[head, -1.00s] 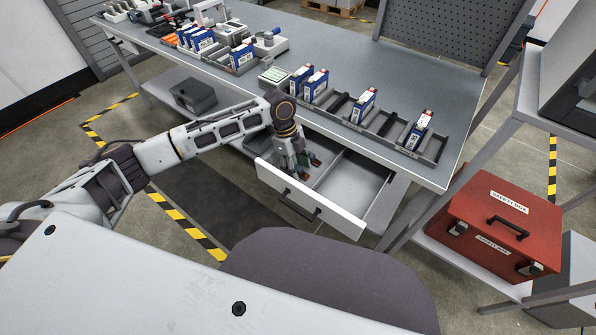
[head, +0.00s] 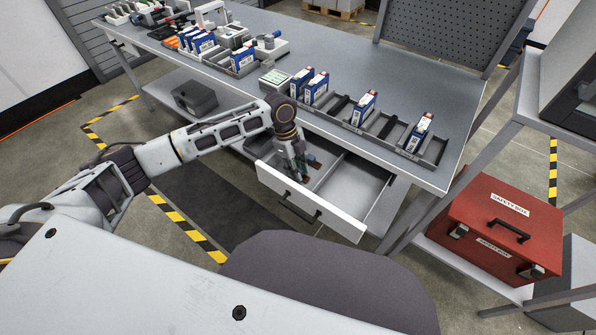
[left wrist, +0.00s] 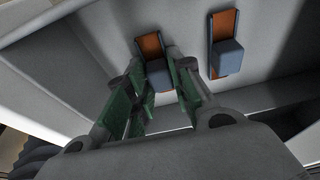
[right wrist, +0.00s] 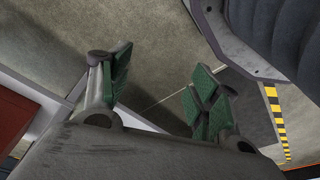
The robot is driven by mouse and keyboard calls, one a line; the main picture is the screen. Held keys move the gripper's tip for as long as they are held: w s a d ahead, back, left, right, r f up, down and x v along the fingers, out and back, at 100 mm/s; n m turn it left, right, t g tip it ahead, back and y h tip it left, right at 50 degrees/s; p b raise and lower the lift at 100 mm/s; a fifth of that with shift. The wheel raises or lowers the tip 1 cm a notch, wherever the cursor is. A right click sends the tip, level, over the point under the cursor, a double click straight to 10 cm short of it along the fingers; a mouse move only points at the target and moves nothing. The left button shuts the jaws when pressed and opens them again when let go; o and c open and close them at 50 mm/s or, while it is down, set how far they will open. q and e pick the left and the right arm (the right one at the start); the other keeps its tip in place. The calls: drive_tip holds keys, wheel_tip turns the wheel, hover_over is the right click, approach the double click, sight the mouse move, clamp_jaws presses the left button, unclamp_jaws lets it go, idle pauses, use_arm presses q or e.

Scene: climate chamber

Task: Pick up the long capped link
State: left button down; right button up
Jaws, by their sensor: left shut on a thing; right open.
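Two links, each an orange strip with a blue-grey cap, lie in the open drawer (head: 338,213). In the left wrist view, one link (left wrist: 149,43) is between the green-padded fingers of my left gripper (left wrist: 157,82), which is shut on it. Its lower part is partly hidden by the fingers. In the head view, my left gripper (head: 301,171) is down inside the drawer's left part. My right gripper (right wrist: 162,88) is open and empty above the floor.
The drawer's front wall and a divider (head: 327,171) flank the left gripper. The workbench (head: 390,88) above holds a row of blue boxes (head: 364,107) in a grey tray (head: 437,152). A red safety box (head: 498,230) sits on a shelf to the right.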

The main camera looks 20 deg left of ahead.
use_arm(q)
drive_tip(key=shift+r, duration=0.45)
wheel_tip(320, 180, up, 9)
drive_tip(key=p, duration=0.2)
use_arm(e)
wheel_tip(320, 180, down, 6)
drive_tip(key=s+d, duration=0.1)
drive_tip(key=d, duration=0.1)
drive_tip(key=shift+s, duration=0.15)
use_arm(q)
drive_tip(key=shift+r, duration=0.15)
use_arm(e)
drive_tip(key=shift+r, duration=0.15)
idle(0.4)
